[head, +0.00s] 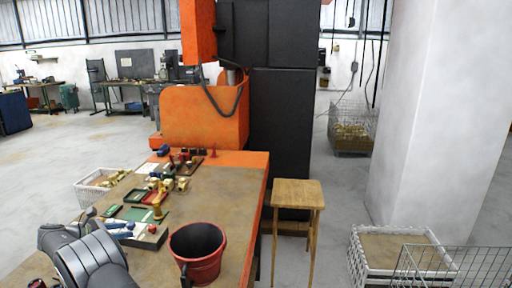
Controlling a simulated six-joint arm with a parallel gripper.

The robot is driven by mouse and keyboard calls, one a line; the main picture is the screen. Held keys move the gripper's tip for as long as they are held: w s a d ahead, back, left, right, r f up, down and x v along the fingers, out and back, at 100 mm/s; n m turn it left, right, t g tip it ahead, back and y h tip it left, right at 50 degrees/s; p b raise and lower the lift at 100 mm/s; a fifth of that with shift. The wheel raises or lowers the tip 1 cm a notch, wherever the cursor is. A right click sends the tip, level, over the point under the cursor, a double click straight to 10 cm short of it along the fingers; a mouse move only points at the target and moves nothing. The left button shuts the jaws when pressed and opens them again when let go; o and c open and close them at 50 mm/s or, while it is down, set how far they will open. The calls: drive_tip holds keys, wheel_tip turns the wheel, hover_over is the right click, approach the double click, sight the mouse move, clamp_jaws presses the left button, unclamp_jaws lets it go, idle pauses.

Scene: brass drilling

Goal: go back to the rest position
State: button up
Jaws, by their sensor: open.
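Part of my own arm, grey and black, fills the lower left corner of the head view, over the near left part of the workbench (215,193). I cannot make out my gripper's fingertips in this view. No held object can be seen.
A red bucket (198,252) stands on the bench right of my arm. Tools and brass parts (160,198) lie beyond. A white basket (92,192) is at the left edge. The orange machine (205,118) stands at the back. A wooden stool (297,194) is to the right.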

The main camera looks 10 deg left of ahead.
sight(150, 227)
drive_tip(key=x, duration=1)
drive_tip(key=shift+a, duration=0.1)
drive_tip(key=shift+s, duration=0.1)
drive_tip(key=shift+s+a, duration=0.1)
